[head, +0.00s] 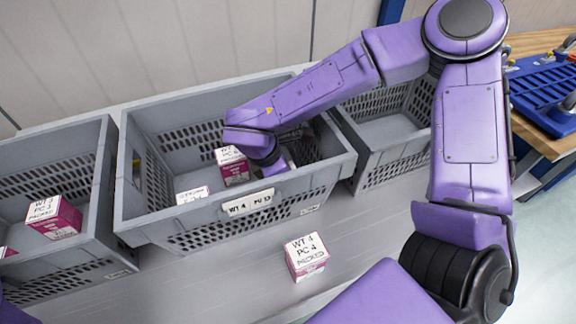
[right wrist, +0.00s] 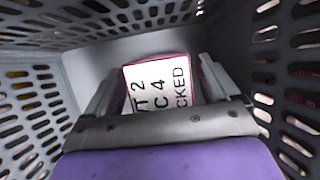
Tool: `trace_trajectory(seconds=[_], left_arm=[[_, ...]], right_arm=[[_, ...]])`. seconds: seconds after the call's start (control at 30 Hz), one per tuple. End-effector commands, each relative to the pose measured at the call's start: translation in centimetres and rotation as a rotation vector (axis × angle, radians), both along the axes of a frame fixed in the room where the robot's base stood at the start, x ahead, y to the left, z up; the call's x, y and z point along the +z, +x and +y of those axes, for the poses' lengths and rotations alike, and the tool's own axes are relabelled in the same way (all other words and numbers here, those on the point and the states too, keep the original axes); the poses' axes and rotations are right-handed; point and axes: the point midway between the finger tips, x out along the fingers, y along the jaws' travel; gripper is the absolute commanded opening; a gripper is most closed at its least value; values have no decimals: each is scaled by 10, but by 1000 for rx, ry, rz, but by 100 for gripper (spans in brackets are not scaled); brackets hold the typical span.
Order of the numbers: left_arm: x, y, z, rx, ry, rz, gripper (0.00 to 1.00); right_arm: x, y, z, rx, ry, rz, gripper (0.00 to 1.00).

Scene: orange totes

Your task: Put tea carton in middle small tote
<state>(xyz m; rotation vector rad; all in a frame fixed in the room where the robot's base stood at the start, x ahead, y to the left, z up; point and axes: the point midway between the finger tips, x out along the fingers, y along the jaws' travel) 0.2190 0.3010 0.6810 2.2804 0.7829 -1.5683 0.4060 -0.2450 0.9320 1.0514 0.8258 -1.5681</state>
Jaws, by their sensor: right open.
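Tea cartons are magenta boxes with white printed tops. In the head view, one carton (head: 235,168) stands in the middle grey tote (head: 135,225), beside my right gripper, and the white top of another (head: 192,195) shows behind the tote's front wall. A further carton (head: 306,257) stands on the grey table in front of that tote. My right gripper (right wrist: 163,88) reaches down inside the middle tote, its fingers apart on either side of a carton (right wrist: 158,82) marked "2". In the head view the fingertips are hidden. My left gripper is out of view.
A left grey tote (head: 100,150) holds a carton (head: 55,217) and part of another at the picture's left edge. A right grey tote (head: 395,170) looks empty where visible. A blue rack (head: 545,95) sits on a wooden table at far right.

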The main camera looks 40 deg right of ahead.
Motion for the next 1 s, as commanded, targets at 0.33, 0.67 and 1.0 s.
trace_trajectory(seconds=[0.33, 0.67, 1.0], left_arm=[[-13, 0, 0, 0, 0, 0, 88], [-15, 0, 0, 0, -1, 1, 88], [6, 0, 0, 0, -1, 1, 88]], right_arm=[[78, 8, 32, -1, 1, -4, 88], [101, 9, 41, 1, 1, 1, 88], [121, 9, 41, 0, 1, 1, 88]])
